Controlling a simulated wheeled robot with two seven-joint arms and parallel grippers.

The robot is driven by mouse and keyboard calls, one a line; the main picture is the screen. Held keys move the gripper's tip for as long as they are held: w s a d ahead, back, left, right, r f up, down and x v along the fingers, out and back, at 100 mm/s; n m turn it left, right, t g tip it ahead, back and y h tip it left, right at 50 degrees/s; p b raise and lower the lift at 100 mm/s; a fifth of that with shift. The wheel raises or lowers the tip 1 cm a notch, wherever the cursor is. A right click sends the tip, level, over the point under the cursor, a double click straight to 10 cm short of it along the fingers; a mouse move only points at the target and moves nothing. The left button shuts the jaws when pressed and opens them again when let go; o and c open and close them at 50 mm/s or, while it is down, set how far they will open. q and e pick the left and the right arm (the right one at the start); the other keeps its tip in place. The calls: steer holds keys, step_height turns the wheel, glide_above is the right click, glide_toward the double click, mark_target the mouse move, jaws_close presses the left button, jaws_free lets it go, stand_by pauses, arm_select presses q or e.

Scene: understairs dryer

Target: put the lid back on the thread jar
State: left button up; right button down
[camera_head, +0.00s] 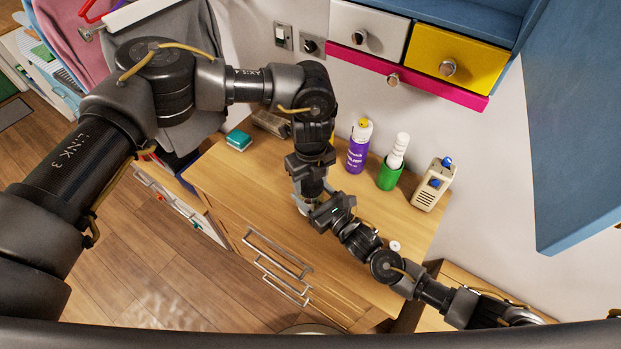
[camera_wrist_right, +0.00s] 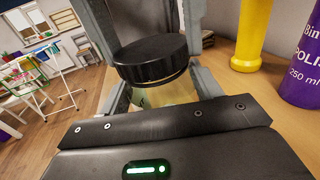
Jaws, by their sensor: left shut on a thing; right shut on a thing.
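The thread jar (camera_wrist_right: 168,93) is on the wooden worktop, mostly hidden by my grippers. In the right wrist view its pale glass shows below the round black lid (camera_wrist_right: 152,58). The lid is over the jar's mouth, very close to it or touching; I cannot tell if it is fully seated. My left gripper (camera_head: 311,196) comes down from above and is shut on the lid. My right gripper (camera_wrist_right: 163,88) comes in from the side, low down, and is shut on the jar. In the head view only a sliver of the jar shows under the grippers.
Drawers (camera_head: 404,42) hang above. The worktop's front left is clear.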

arm_select(q)
steer(key=m, duration=0.7)
steer(key=shift+s+d+m, duration=0.15)
steer(key=shift+s+m, duration=0.05)
steer(key=shift+m, duration=0.2)
arm_select(e)
steer(key=shift+f, duration=0.25)
arm_select(q)
steer(key=m, duration=0.4)
steer(key=shift+m, duration=0.4)
steer(key=m, duration=0.5)
steer(key=shift+f, duration=0.1)
steer(key=o, duration=1.2)
steer(key=shift+c, duration=0.2)
steer(key=shift+w+r, duration=0.1)
steer(key=shift+r, duration=0.2)
step_height(320, 180, up, 12)
steer(key=shift+f, duration=0.2)
